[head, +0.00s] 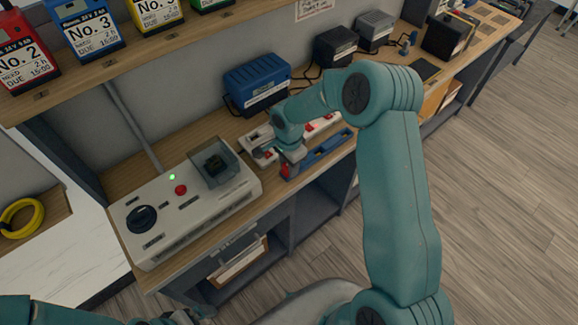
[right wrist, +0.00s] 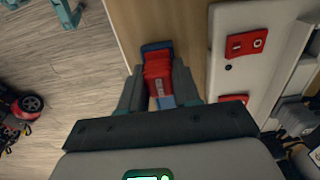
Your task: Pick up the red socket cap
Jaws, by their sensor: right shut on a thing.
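My right gripper (head: 288,165) is low over the front edge of the wooden bench. In the right wrist view, its two fingers (right wrist: 158,92) are shut on the red socket cap (right wrist: 157,72), one on each side. In the head view the cap (head: 286,171) is mostly hidden by the gripper. A blue tray (head: 328,150) lies beneath and beside it; blue also shows at the cap's far end in the right wrist view. I cannot tell whether the cap touches the tray. Part of my left arm shows at the bottom left, its gripper mostly cut off.
A white strip with red switches (right wrist: 222,65) lies beside the cap. A grey control box (head: 190,215) with a black knob and green light stands to the left. A blue charger (head: 257,84) and black boxes stand behind. A shelf (head: 130,62) with numbered packs overhangs the bench.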

